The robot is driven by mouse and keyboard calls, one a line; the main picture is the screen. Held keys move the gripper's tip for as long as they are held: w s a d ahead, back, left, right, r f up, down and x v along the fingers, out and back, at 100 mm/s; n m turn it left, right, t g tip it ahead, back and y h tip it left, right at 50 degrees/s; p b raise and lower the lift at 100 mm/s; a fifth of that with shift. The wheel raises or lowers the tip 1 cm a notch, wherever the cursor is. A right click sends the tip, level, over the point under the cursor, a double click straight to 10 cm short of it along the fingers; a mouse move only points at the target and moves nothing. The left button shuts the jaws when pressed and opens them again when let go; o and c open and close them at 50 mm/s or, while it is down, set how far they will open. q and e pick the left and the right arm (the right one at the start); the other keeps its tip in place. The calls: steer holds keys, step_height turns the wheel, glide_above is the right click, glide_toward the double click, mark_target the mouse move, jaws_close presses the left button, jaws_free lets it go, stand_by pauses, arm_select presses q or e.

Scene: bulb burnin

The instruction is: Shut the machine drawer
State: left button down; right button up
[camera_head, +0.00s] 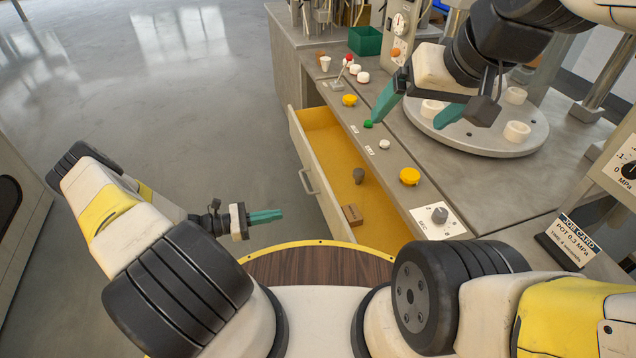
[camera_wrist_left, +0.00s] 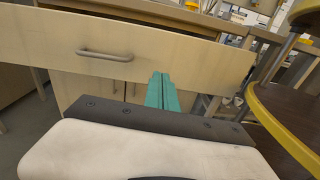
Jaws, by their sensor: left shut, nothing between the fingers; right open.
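The machine drawer (camera_head: 326,190) is pulled out from the grey bench, showing its yellow inside with a small brown block (camera_head: 352,214) and a dark rounded item (camera_head: 359,175) in it. Its pale front with a bar handle (camera_head: 308,182) faces left; the front (camera_wrist_left: 190,57) and handle (camera_wrist_left: 104,55) also show in the left wrist view. My left gripper (camera_head: 280,215) is shut and empty, in front of the drawer front and apart from the handle in the head view. My right gripper (camera_head: 415,108) is open above the bench top, near the round plate.
The bench top holds a green button (camera_head: 368,124), yellow buttons (camera_head: 409,176), a dial plate (camera_head: 439,217) and a round grey plate (camera_head: 480,130) with white sockets. A job card (camera_head: 570,242) stands at right. Open floor lies left of the drawer.

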mark_target(327, 205)
arm_select(q)
steer(key=shift+n+t, duration=0.4)
steer(key=x, duration=0.9)
steer(key=f+x, duration=0.1)
steer(key=x, duration=0.4)
steer(key=shift+s, duration=0.15)
steer(key=shift+d, duration=0.1)
